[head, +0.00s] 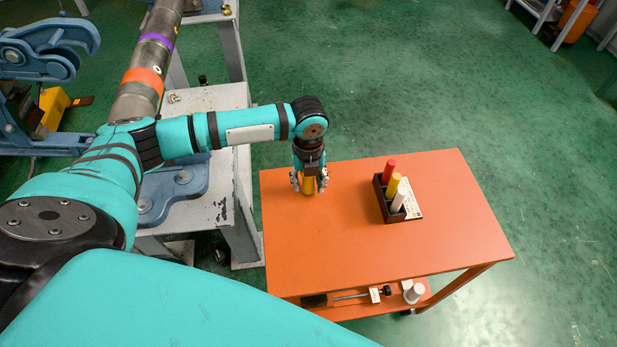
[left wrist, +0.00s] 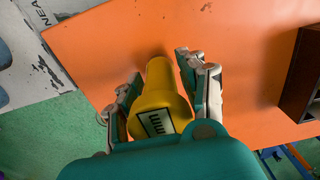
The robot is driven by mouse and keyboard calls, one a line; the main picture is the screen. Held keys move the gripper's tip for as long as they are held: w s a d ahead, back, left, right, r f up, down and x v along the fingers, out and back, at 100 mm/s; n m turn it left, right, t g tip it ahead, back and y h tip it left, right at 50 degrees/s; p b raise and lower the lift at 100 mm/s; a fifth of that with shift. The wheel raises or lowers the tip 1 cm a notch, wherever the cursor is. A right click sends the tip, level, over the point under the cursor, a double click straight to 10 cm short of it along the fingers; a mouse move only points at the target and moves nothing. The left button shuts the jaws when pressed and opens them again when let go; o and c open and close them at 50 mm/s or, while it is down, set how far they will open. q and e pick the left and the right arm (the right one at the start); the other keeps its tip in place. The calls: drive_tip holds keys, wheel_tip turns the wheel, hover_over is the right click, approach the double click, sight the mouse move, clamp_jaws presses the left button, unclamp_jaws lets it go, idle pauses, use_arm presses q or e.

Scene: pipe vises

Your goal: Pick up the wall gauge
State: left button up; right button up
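A yellow piece with a black-and-white tick-marked label, which I take for the wall gauge (left wrist: 160,98), is between the fingers of my left gripper (left wrist: 159,68). In the left wrist view it has a wide labelled body and a narrower neck. In the head view the gauge (head: 309,185) shows as a small yellow patch at the left part of the orange table (head: 340,245). My left gripper (head: 309,184) points down around it, just over the tabletop. The fingers look open, with gaps beside the neck. My right gripper is out of view.
A dark holder (head: 383,208) with red, yellow and white cylinders stands right of the gripper on the table. A grey stand (head: 215,205) with a blue vise and a pipe (head: 140,85) lies to the left. The table's right part is clear. A lower shelf holds tools.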

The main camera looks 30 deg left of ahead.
use_arm(q)
clamp_jaws()
drive_tip(key=shift+r, duration=0.1)
